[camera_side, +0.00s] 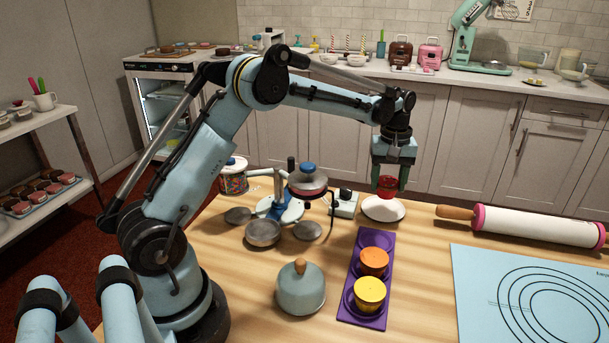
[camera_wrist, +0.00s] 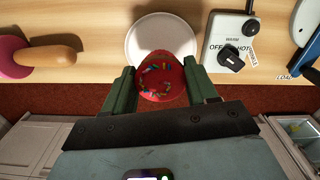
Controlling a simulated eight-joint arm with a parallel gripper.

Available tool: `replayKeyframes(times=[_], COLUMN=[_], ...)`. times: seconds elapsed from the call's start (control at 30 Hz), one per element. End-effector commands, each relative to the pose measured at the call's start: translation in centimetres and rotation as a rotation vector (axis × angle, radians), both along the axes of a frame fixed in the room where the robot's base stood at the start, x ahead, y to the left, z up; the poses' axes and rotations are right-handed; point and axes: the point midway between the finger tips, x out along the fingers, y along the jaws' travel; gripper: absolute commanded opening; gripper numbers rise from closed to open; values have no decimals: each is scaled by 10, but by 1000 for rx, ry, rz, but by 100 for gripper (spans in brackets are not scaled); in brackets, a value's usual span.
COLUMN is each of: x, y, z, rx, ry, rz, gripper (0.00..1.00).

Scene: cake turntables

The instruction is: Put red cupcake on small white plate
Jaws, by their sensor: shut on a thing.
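The red cupcake (camera_side: 387,184) is held between the fingers of my gripper (camera_side: 389,178). In the wrist view the red cupcake (camera_wrist: 162,80) shows colored sprinkles on top, with a green finger of my gripper (camera_wrist: 162,88) on each side. The small white plate (camera_side: 383,209) lies on the wooden table just below the cupcake. In the wrist view the plate (camera_wrist: 160,28) shows beyond the cupcake and is partly hidden by it. Whether the cupcake touches the plate I cannot tell for sure; in the side view it appears slightly above it.
A purple tray (camera_side: 348,300) holds an orange cupcake (camera_side: 374,262) and a yellow cupcake (camera_side: 369,294). A rolling pin (camera_side: 535,226) lies right of the plate. A control box (camera_side: 345,204) and a turntable stand (camera_side: 290,210) are left of it. A blue mat (camera_side: 475,290) lies at front right.

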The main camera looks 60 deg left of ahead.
Motion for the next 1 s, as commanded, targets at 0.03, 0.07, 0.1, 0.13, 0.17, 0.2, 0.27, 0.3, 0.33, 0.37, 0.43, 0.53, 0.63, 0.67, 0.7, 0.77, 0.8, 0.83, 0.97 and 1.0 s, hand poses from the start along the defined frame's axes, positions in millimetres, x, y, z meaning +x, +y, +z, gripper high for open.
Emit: replayKeyframes(times=[0.03,0.07,0.1,0.13,0.17,0.2,0.27,0.3,0.33,0.37,0.43,0.53,0.63,0.67,0.7,0.77,0.8,0.83,0.97,1.0], x=[0,1,0,0,0,0,0,0,0,0,0,0,0,0,0,0,0,0,0,0], y=[1,1,1,1,1,1,1,1,1,1,1,0,0,0,0,0,0,0,0,0], z=[-4,-7,-12,-17,-22,-27,-34,-37,-39,-40,-40,-40,-40,-41,-42,-44,-43,-43,-43,-43], rx=[0,0,0,0,0,0,0,0,0,0,0,0,0,0,0,0,0,0,0,0], ry=[0,0,0,0,0,0,0,0,0,0,0,0,0,0,0,0,0,0,0,0], rz=[0,0,0,0,0,0,0,0,0,0,0,0,0,0,0,0,0,0,0,0], gripper=[22,22,22,22,22,22,22,22,22,22,22,22,22,22,22,22,64,68,83,83])
